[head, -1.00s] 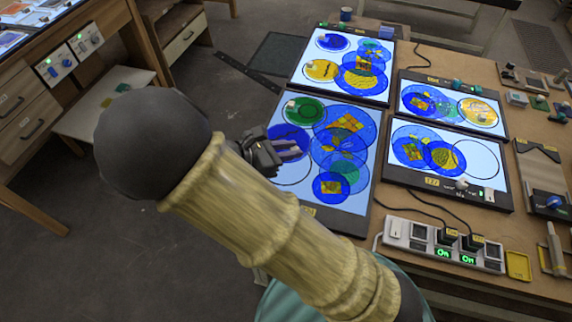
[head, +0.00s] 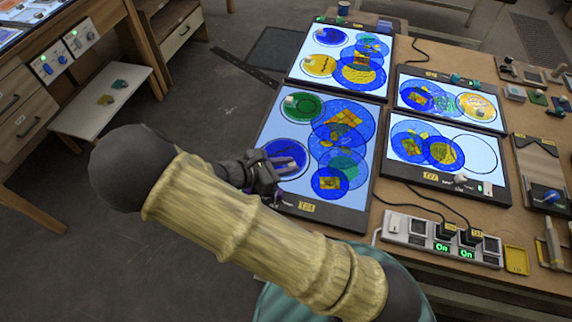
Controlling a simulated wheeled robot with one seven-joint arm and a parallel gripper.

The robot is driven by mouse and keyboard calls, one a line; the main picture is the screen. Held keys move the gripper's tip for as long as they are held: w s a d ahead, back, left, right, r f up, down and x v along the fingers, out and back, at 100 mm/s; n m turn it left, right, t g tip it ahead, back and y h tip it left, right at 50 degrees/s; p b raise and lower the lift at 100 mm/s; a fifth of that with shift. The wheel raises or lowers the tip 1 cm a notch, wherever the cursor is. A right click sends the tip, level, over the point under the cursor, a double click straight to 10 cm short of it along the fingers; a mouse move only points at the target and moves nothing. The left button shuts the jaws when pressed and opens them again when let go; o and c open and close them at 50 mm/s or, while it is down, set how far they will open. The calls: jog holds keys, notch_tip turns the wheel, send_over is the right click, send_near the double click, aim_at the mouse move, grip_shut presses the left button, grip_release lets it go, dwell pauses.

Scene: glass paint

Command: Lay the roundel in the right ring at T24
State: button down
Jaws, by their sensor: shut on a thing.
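The T24 light panel (head: 368,172) is the large lit panel in the middle, with its yellow label on the near edge. Its upper left ring holds a green roundel (head: 293,112). The other ring lies below it, at the panel's left side. My gripper (head: 281,168) is shut on a blue roundel (head: 284,150) over that lower ring. The roundel covers most of the ring, and my fingers hide its grip and part of its near edge. I cannot tell if the roundel touches the glass.
Several overlapping blue glass discs (head: 327,122) cover the right of the T24 panel. Other lit panels stand behind it (head: 313,46) and to its right (head: 490,190). A power strip (head: 419,229) with cables lies at the front right.

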jog(key=c, duration=1.3)
grip_release()
jog(key=shift+f, duration=0.15)
jog(key=b+v, duration=0.1)
jog(key=v, duration=1.1)
jog(key=shift+s, duration=0.1)
